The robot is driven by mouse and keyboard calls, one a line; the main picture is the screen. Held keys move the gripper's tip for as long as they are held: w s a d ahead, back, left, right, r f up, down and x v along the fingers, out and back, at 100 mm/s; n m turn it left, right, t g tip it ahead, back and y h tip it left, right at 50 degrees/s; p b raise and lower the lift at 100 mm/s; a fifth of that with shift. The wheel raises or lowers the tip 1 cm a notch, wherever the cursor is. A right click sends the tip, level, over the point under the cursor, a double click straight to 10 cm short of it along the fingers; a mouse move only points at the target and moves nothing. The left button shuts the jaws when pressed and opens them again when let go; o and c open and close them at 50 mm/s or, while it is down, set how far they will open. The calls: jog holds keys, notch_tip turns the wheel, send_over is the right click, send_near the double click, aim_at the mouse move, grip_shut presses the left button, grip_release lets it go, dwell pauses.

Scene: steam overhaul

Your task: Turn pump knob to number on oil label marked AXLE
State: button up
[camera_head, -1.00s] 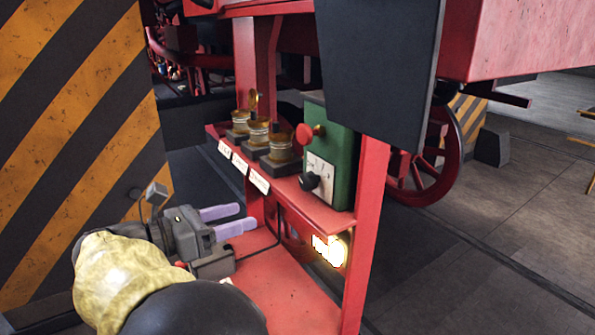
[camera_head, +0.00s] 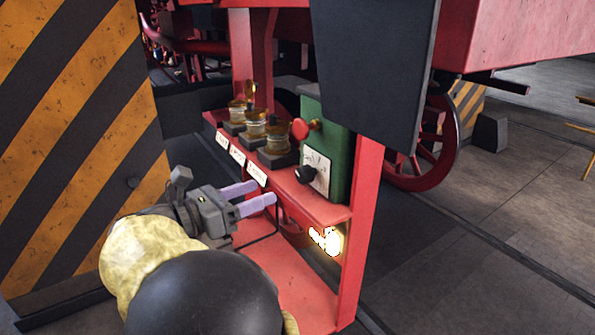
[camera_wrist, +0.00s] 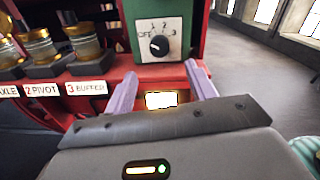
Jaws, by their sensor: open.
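The pump knob (camera_wrist: 159,46) is a black dial on a white plate marked OFF, 1, 2 and 3; its pointer direction is unclear. The plate is on the green pump box (camera_head: 325,142), where the knob (camera_head: 305,174) also shows. The AXLE label (camera_wrist: 8,91) is cut off at the left edge of the wrist view, its number not readable. Beside it are labels 2 PIVOT (camera_wrist: 41,90) and 3 BUFFER (camera_wrist: 87,88). My gripper (camera_head: 264,194) is open and empty, its lilac fingers (camera_wrist: 163,80) below and in front of the knob, apart from it.
Several brass oil cups (camera_head: 277,140) stand on the red shelf (camera_head: 318,208) left of the box. A red button (camera_head: 300,129) juts from the box. A lit lamp (camera_head: 326,241) is below the shelf. A red post (camera_head: 360,235) stands close right; a striped panel (camera_head: 75,150) is left.

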aim_at(300, 177)
jog(key=p+x, duration=0.3)
jog(key=x, duration=0.7)
jog(key=shift+r+p, duration=0.1)
jog(key=shift+p, duration=0.2)
jog(key=shift+w+d, duration=0.2)
jog(key=shift+w, duration=0.2)
jog(key=shift+s+a, duration=0.15)
jog(key=shift+s, duration=0.05)
jog(key=c, duration=1)
